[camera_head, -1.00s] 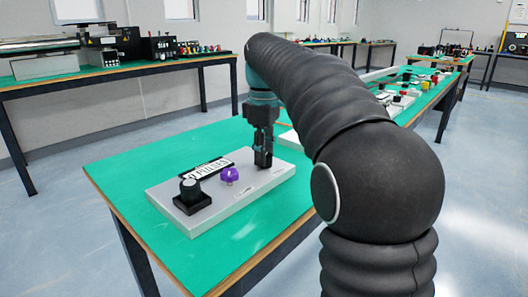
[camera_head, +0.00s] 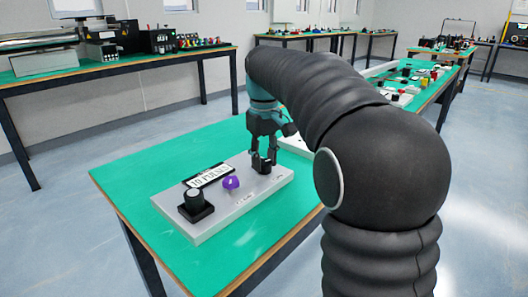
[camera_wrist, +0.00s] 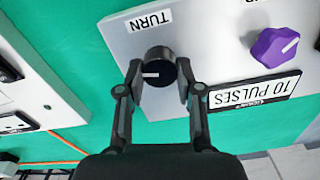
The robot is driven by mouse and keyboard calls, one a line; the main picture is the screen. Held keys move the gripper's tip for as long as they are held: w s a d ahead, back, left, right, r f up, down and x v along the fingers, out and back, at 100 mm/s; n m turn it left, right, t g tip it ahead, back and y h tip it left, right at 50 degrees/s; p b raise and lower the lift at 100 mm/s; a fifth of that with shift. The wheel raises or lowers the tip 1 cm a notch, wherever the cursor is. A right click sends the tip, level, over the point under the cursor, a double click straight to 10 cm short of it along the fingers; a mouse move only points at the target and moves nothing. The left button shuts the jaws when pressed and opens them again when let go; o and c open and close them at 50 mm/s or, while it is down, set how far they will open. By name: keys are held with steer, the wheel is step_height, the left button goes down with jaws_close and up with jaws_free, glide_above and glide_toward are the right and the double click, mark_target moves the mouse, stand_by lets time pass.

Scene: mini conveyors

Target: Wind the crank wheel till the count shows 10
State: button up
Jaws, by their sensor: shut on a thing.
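The crank wheel (camera_wrist: 160,66) is a small round black knob with a white line, beside a TURN label (camera_wrist: 150,21) on a light grey panel (camera_head: 222,209). My gripper (camera_wrist: 159,76) is shut on it, one finger on either side, in the wrist view. The count plate (camera_wrist: 254,101) is white with a black frame and reads 10 PULSES. It also shows in the head view (camera_head: 208,176).
A purple knob (camera_wrist: 275,47) sits on the panel near the count plate. More panels with buttons (camera_head: 404,90) lie farther along the green table (camera_head: 130,178).

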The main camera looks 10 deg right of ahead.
mark_target(265, 161)
steer(key=shift+m, duration=0.5)
steer(key=o, duration=1.2)
steer(key=shift+c, duration=0.2)
step_height(265, 161, up, 12)
steer(key=shift+s, duration=0.1)
